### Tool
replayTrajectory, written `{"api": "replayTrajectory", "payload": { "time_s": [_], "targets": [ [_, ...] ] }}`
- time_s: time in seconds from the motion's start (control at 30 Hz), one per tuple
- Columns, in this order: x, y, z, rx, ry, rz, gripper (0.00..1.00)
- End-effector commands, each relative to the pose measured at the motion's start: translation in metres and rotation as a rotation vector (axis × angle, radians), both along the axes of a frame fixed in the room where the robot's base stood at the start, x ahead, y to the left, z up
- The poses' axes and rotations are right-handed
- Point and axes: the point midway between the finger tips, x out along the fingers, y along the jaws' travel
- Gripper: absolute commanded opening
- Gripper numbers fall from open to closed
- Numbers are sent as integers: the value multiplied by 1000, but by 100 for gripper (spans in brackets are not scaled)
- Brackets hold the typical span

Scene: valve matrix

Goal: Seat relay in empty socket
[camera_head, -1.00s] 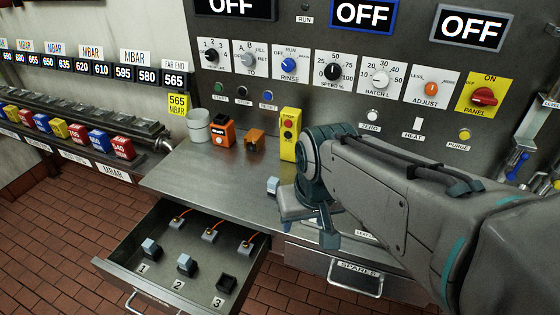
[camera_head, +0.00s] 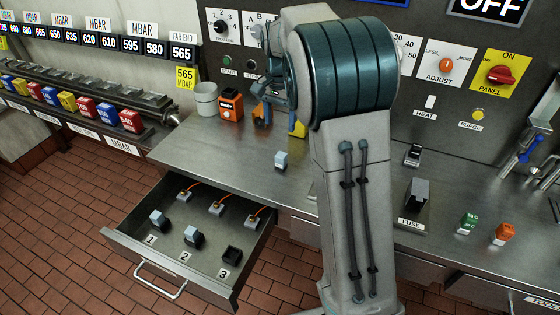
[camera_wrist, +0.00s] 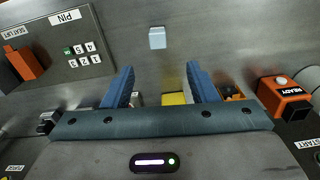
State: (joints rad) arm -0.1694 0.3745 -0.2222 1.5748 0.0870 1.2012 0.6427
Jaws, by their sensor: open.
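The relay (camera_head: 281,161), a small pale blue-grey block, stands alone on the metal counter. It also shows in the wrist view (camera_wrist: 157,38), beyond and between my fingertips, apart from them. In the open drawer, sockets 1 and 2 hold similar relays (camera_head: 158,220) (camera_head: 193,236). The black socket 3 (camera_head: 231,254) is empty. My gripper (camera_wrist: 160,70) is open with nothing between its blue fingers. In the head view it is toward the back of the counter, behind and left of the relay, partly hidden by my arm.
An orange box (camera_head: 230,105) and a grey cup (camera_head: 206,98) stand at the counter's back left. A yellow box (camera_head: 297,128) is mostly hidden by my arm. Orange-wired blocks (camera_head: 217,208) line the drawer's back. Counter around the relay is clear.

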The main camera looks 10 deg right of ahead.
Motion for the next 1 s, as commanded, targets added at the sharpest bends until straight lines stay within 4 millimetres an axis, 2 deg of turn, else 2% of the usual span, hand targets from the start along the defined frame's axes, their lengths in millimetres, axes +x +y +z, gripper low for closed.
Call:
{"api": "replayTrajectory", "payload": {
  "time_s": [0.4, 0.63, 0.9, 1.0],
  "targets": [
    [0, 0, -73, 0, 4, 0, 53],
    [-1, -1, -89, -1, 3, -1, 53],
    [-3, -3, -127, 0, 4, -2, 53],
    [-3, -3, -134, 0, 1, -1, 53]
  ]
}}
